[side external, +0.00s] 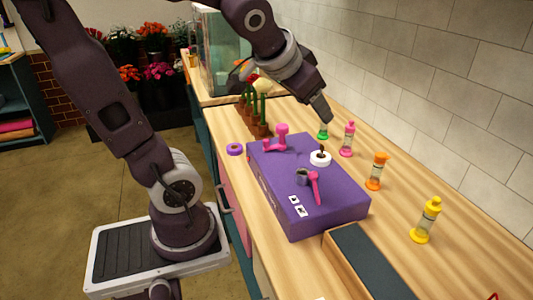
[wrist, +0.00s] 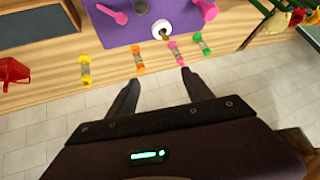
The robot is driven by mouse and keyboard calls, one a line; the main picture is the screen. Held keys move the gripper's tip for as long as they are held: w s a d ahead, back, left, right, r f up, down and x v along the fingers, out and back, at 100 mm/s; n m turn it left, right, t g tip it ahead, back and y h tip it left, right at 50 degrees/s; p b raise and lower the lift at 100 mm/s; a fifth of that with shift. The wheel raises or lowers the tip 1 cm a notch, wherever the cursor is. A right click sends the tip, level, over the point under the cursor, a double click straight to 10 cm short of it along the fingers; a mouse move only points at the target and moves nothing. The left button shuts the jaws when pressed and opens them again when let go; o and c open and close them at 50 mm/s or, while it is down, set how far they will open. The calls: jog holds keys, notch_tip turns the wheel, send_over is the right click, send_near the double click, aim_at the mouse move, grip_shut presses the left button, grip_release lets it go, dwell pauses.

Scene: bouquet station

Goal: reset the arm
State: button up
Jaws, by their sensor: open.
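My gripper (side external: 318,110) hangs over the far part of the wooden counter, near the tiled wall. In the side view its tip is close to the small green hourglass-like bottle (side external: 323,131), partly overlapping it. In the wrist view my gripper (wrist: 160,77) has its two fingers spread wide with nothing between them. Pink (wrist: 175,52) and orange (wrist: 138,60) hourglass-like bottles show beyond the fingertips.
A purple box (side external: 335,215) on the counter bears a pink dumbbell (side external: 276,138), a white ring-like piece (side external: 320,158) and a pink hammer-like tool (side external: 314,185). A yellow bottle (side external: 425,220) and a dark-bottomed wooden tray (side external: 370,262) stand nearer. Potted flowers (side external: 255,113) stand behind.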

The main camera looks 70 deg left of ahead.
jog(key=s+d+f+m+g+h, duration=0.2)
jog(key=s+d+f+h, duration=0.1)
jog(key=s+d, duration=0.7)
jog(key=s, duration=0.3)
jog(key=shift+s+f+h, duration=0.2)
jog(key=shift+h, duration=0.2)
